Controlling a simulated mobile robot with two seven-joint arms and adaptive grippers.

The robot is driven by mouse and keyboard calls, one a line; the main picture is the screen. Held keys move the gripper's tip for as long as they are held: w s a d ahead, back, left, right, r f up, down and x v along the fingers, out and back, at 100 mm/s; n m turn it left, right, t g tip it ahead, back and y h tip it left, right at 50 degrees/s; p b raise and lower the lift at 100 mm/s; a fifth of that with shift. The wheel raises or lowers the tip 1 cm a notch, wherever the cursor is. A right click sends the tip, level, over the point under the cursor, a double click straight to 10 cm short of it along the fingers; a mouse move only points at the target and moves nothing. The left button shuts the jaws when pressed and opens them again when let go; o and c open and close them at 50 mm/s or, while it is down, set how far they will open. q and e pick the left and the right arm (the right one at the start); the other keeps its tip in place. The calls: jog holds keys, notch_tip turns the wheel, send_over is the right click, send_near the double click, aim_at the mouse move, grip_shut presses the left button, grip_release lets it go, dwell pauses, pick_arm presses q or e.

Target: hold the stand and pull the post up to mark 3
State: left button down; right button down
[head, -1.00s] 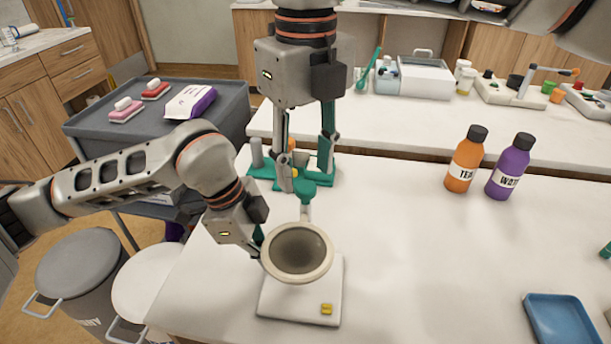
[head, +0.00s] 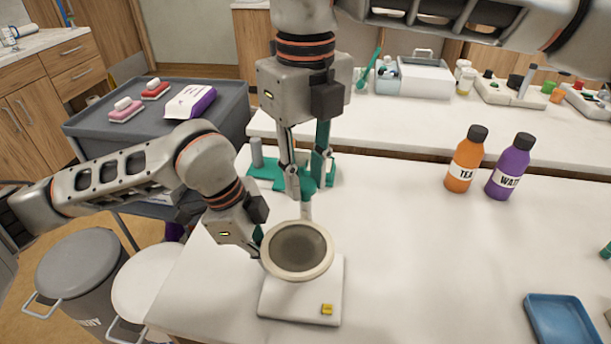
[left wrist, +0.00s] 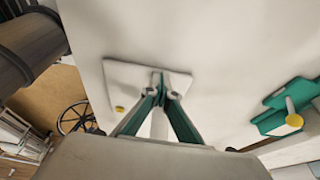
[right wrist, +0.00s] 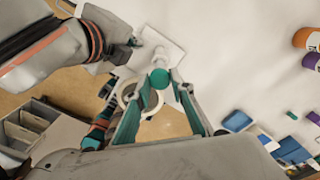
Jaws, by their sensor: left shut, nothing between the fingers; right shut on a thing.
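The stand's white base plate (head: 283,300), with a yellow button, sits on the bedside table. A cream ring-shaped holder with a dark grey inside (head: 297,249) is above it. The pale post (head: 306,210) rises behind the ring; no marks on it can be read. My right gripper (head: 305,190) is shut on the green knob at the post's top; the knob (right wrist: 160,78) shows between its fingers in the right wrist view. My left gripper (left wrist: 163,88) is shut over the plate in the left wrist view, its fingertips together; in the head view the ring partly hides it.
A green holder (head: 262,172) with a grey peg stands just behind the right gripper. An orange tea bottle (head: 465,165), a purple water bottle (head: 508,172) and a blue tray (head: 562,320) are to the right. The table's middle right is clear.

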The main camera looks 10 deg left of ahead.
notch_tip(320, 180, up, 9)
dwell(0.3)
jog(key=c, duration=1.7)
grip_release()
notch_tip(320, 180, up, 12)
jog(key=shift+r, duration=0.1)
